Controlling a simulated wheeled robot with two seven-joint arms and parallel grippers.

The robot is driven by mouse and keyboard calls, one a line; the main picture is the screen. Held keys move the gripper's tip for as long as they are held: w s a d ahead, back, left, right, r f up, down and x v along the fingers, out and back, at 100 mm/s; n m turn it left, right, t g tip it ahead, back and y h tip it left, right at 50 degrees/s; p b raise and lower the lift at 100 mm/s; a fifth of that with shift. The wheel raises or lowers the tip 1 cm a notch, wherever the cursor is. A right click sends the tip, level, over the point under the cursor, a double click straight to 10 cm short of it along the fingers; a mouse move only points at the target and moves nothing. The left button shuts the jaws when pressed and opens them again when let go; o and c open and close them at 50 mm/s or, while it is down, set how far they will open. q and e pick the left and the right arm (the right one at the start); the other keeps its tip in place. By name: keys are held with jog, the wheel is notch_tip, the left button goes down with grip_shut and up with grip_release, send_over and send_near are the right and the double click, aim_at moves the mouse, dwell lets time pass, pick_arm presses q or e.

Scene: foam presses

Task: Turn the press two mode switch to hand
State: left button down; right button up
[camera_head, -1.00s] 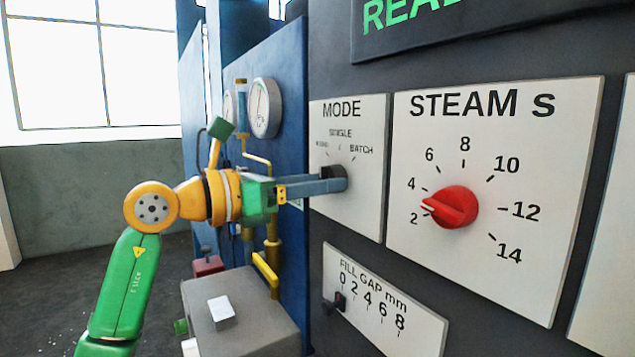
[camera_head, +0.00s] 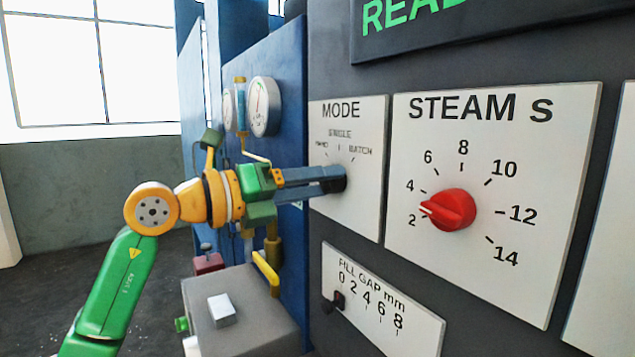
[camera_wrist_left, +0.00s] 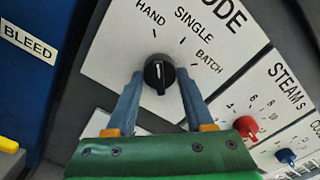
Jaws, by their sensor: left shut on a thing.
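The mode switch (camera_head: 342,178) is a round black knob on the white MODE plate (camera_head: 368,215); it also shows in the left wrist view (camera_wrist_left: 160,72). Its white mark runs nearly straight up and down in the wrist view, roughly in line with the tick under HAND (camera_wrist_left: 151,13). SINGLE and BATCH lie further right. My left gripper (camera_head: 330,178) reaches the knob from the left. Its two fingers are shut on the knob, one on each side, in the wrist view (camera_wrist_left: 158,82). The fingers partly hide the knob in the head view. My right gripper is not in view.
The red steam dial (camera_head: 450,209) sits right of the MODE plate, pointing near 2. The fill gap slider (camera_head: 338,300) is below. Pressure gauges (camera_head: 264,106), a yellow handle (camera_head: 266,272) and a grey box (camera_head: 250,325) stand near my left arm.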

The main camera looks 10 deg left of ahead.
pick_arm(q)
jog(key=shift+r+n, duration=0.15)
jog(key=shift+n, duration=0.25)
jog(key=c, duration=0.5)
grip_release()
jog(key=shift+c, duration=0.2)
jog(key=shift+o, duration=1.3)
jog(key=shift+s+a+f+b, duration=0.2)
jog(key=shift+a+f+b, duration=0.05)
jog(key=shift+b, duration=0.05)
jog(key=b+v, duration=0.2)
jog(key=v, duration=0.4)
jog(key=shift+s+a+r, duration=0.2)
